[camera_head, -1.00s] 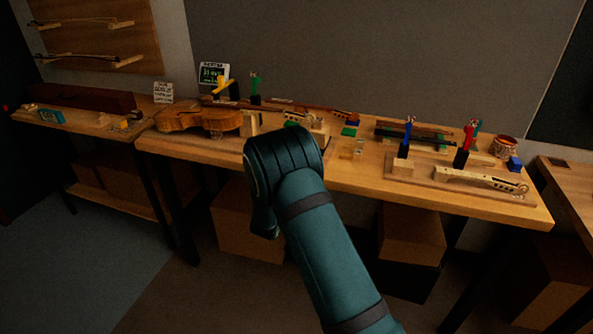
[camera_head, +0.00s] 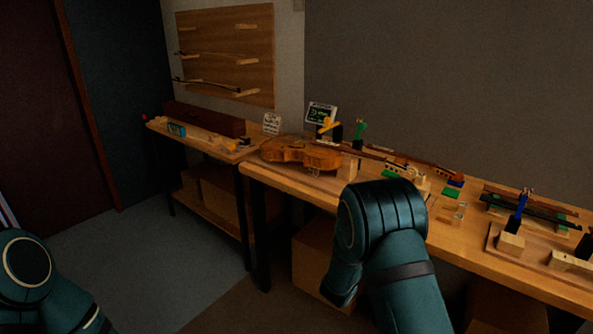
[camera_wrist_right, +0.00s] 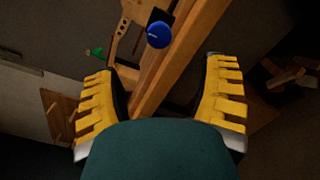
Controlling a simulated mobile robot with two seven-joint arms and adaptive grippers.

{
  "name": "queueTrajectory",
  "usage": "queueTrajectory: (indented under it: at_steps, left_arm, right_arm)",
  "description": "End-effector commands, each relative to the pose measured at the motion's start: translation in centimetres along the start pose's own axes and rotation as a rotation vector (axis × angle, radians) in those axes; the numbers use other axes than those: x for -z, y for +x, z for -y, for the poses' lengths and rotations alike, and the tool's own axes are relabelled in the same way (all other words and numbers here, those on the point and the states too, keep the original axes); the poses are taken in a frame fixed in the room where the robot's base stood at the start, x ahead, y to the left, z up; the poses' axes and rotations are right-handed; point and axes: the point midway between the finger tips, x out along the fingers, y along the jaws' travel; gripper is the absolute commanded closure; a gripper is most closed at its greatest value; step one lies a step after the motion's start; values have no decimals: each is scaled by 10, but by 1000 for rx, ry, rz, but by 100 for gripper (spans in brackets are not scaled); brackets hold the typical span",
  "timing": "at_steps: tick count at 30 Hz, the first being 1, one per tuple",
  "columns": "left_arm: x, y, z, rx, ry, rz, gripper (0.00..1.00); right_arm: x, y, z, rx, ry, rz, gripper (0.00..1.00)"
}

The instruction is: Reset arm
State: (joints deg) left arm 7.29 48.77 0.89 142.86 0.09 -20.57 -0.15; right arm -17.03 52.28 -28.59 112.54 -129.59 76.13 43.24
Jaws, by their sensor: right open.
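My right arm shows in the head view in front of the bench, but its gripper is hidden there. In the right wrist view my right gripper (camera_wrist_right: 160,95) is open, its two yellow-padded fingers wide apart with nothing between them except the distant bench edge. Beyond it are a blue round-topped thing (camera_wrist_right: 158,35) and a pale wooden neck piece (camera_wrist_right: 128,25). My left arm shows at the lower left of the head view; its gripper is not in view.
The workbench (camera_head: 285,180) carries a violin (camera_head: 300,153), a small screen (camera_head: 320,113) and a blue-handled tool (camera_head: 519,210). A side table (camera_head: 200,143) holds a dark case (camera_head: 204,119). Bows hang on a wall board (camera_head: 225,55). Open floor (camera_head: 200,250) lies at the left.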

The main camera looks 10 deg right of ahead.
Motion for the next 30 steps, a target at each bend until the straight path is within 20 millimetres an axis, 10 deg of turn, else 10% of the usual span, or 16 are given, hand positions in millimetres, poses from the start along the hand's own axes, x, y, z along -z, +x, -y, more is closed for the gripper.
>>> queueTrajectory:
  at_steps: [8, 16, 24, 30]
  left_arm:
    - [0, 0, 0, 0, 0, 0, 53]
    - [0, 0, 0, 0, 0, 0, 53]
    - [0, 0, 0, 0, 0, 0, 53]
    - [0, 0, 0, 0, 0, 0, 53]
  right_arm:
    - [-4, -36, 109, 459, -30, -25, 28]
    - [6, -170, 230, 1183, 79, -132, 28]
    - [38, -305, 248, 1728, 432, -226, 28]
    - [63, -356, 224, 1936, 823, -213, 28]
